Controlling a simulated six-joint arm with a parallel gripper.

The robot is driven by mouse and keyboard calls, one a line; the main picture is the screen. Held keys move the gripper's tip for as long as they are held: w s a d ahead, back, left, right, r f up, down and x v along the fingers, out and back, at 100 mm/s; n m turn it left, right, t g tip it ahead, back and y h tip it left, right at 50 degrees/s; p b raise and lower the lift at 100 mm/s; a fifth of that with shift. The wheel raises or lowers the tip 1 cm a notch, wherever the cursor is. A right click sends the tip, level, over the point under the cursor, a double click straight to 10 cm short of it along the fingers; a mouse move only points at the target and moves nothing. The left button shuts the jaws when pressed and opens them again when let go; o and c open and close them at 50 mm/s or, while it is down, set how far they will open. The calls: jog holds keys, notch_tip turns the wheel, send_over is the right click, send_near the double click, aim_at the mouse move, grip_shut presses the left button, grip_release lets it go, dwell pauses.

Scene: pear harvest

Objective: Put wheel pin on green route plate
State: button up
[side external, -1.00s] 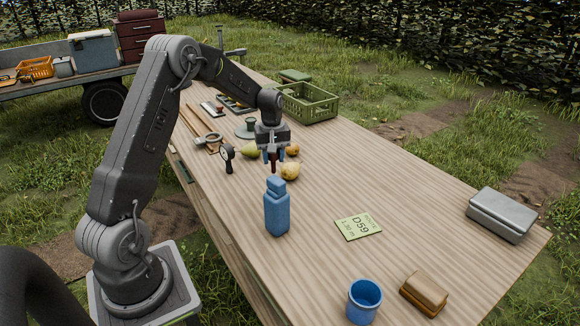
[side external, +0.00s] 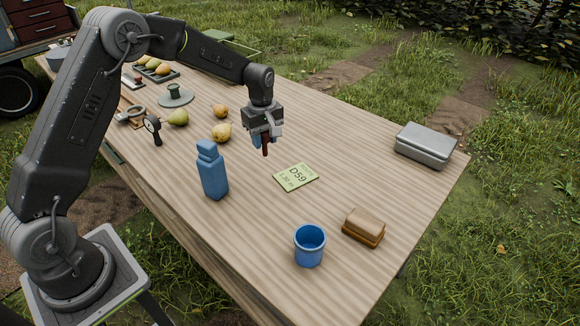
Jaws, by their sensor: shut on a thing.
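The green route plate (side external: 296,178), a flat light-green card marked D59, lies on the wooden table near the middle of the view. My gripper (side external: 265,141) hangs pointing down above the table, behind and to the left of the plate in the picture. It is shut on a small dark red piece, which I take to be the wheel pin (side external: 265,150). The pin sticks down below the fingers and is apart from the plate. Its upper part is hidden by the fingers.
A blue bottle (side external: 212,172) stands left of the plate. A blue cup (side external: 309,246) and a sandwich (side external: 363,228) are in front. A metal box (side external: 425,146) is at right. Pears (side external: 221,133) lie behind. The table around the plate is clear.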

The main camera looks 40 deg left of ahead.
jog(key=shift+w+d+f, duration=0.55)
jog(key=shift+d+f, duration=0.45)
jog(key=shift+f, duration=0.35)
jog(key=shift+w+d+f, duration=0.55)
jog(key=shift+d+f, duration=0.4)
jog(key=shift+f, duration=0.35)
jog(key=shift+w+d+f, duration=0.55)
jog(key=shift+d+f, duration=0.45)
jog(key=shift+f, duration=0.35)
jog(key=shift+f, duration=0.2)
jog(key=o, duration=0.9)
jog(key=shift+o, duration=0.2)
